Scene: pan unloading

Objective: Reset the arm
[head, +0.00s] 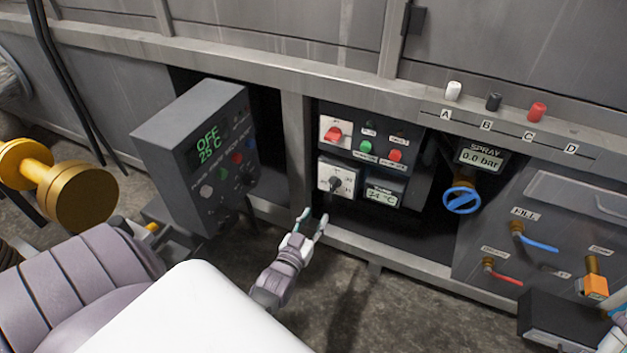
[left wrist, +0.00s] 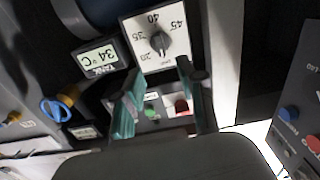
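My left gripper (head: 312,218) is in the lower middle of the head view, in front of the control panel. Its two teal fingers are apart with nothing between them; they also show in the left wrist view (left wrist: 160,98). Beyond them is a white dial plate with a dark knob (left wrist: 160,42), marked with numbers up to 45; the knob also shows in the head view (head: 337,184). The fingers look clear of it. A sliver of my right gripper (head: 619,311) shows at the right edge; its fingers are mostly cut off.
A grey control box (head: 200,150) reading OFF and 25 °C juts out left of my gripper. The panel (head: 350,143) has red and green buttons. A blue valve wheel (head: 462,200), blue lever (head: 540,245) and red lever (head: 507,279) are at right. Gold dumbbell-shaped part (head: 80,195) at left.

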